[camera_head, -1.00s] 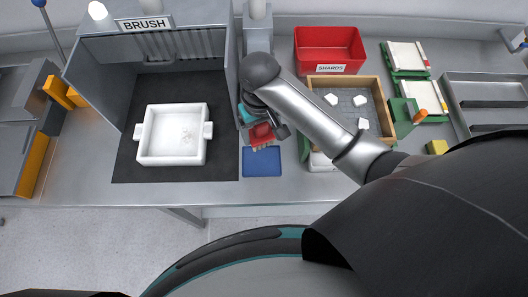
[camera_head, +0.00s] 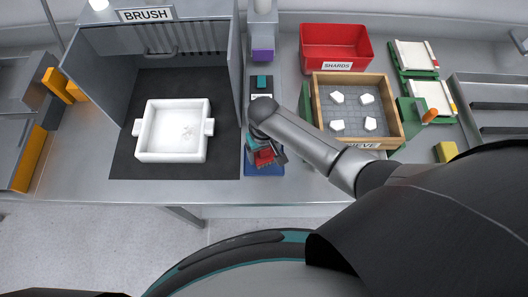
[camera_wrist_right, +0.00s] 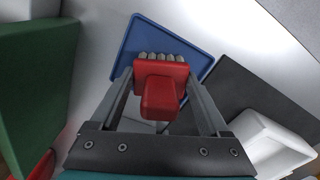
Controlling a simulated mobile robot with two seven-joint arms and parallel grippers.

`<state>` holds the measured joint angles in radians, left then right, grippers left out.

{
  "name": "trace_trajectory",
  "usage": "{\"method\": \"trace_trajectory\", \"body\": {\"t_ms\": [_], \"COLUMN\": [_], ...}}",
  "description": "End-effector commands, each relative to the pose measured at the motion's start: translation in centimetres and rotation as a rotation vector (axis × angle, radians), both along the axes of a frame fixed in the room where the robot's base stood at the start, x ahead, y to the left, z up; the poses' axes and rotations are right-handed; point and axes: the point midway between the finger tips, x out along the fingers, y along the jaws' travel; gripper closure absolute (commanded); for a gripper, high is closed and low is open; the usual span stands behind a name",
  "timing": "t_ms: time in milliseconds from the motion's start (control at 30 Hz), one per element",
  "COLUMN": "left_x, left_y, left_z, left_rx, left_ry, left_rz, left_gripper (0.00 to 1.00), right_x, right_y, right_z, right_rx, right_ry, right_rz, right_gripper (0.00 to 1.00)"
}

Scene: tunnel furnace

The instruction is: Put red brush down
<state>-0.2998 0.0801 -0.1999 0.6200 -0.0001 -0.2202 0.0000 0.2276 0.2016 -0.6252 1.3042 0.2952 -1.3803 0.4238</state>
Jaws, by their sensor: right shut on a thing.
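The red brush (camera_wrist_right: 162,88) is between the fingers of my right gripper (camera_wrist_right: 165,95), which is shut on it. Its pale bristles show at its far end in the wrist view, over the blue mat (camera_wrist_right: 137,40). In the head view the red brush (camera_head: 264,157) and my right gripper (camera_head: 262,150) are over the blue mat (camera_head: 270,172), partly hidden by my arm. I cannot tell whether the bristles touch the mat. My left gripper is not in view.
A white square dish (camera_head: 142,153) sits on the dark mat (camera_head: 130,173) in the brush booth to the left. A wooden sieve (camera_head: 318,105) with several white pieces and a red shards bin (camera_head: 335,48) stand to the right. A purple block (camera_head: 263,50) is behind.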

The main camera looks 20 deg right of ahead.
Motion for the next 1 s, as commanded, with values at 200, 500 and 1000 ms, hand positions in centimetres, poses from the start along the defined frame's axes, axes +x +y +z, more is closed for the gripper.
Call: {"method": "trace_trajectory", "body": {"t_ms": [200,500,1000], "left_x": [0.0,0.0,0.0], "left_y": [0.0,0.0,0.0], "left_z": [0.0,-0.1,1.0], "left_rx": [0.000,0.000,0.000], "left_ry": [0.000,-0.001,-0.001], "left_rz": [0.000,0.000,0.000], "left_gripper": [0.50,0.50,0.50], "right_x": [0.0,0.0,0.0], "right_y": [0.0,0.0,0.0], "right_z": [0.0,-0.2,2.9], "right_rx": [0.000,0.000,0.001], "right_ry": [-0.001,0.000,-0.002], "right_rz": [0.000,0.000,0.000], "right_gripper": [0.73,0.00,0.00]}}
